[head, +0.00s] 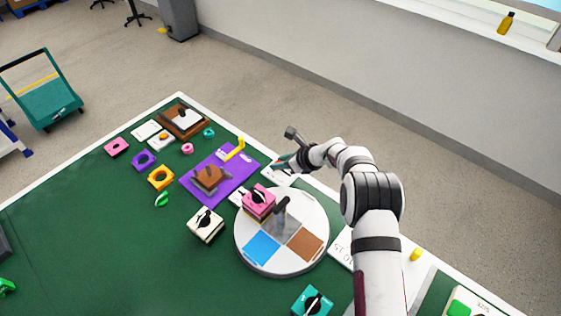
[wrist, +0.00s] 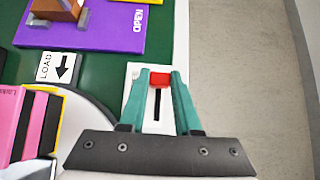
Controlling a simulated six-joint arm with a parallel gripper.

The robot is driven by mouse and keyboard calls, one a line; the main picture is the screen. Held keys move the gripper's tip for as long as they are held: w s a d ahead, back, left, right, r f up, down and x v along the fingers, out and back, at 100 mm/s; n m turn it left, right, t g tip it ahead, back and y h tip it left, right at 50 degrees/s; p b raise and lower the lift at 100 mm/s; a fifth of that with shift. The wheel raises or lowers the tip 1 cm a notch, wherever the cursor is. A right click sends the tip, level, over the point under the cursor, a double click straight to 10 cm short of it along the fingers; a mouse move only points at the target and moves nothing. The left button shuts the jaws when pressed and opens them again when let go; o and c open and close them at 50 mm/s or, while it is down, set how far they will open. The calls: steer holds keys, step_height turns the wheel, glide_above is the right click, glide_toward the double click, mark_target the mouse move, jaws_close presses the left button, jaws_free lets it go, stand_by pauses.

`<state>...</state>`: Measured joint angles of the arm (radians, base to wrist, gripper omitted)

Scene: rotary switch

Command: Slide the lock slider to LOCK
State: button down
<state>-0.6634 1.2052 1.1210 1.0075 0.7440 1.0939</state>
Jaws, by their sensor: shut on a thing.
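The lock slider is a red block (wrist: 159,79) in the wrist view, at the far end of a black slot. The slot runs along a small white plate (wrist: 131,88), which also shows in the head view (head: 272,177). My gripper (wrist: 159,76) has two teal fingers, one on each side of the red block, shut on it. Any lettering on the plate cannot be read.
A round white turntable (head: 258,265) with coloured sectors and a pink block (head: 259,203) stands close by the plate. A purple panel (head: 231,193) with a yellow handle (head: 235,149) lies beyond it. The table edge is close on the right.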

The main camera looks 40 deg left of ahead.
steer(key=shift+d, duration=2.25)
steer(key=c, duration=0.6)
jaws_free()
steer(key=v, duration=1.5)
steer(key=shift+d+r, duration=0.25)
steer(key=shift+r, duration=0.05)
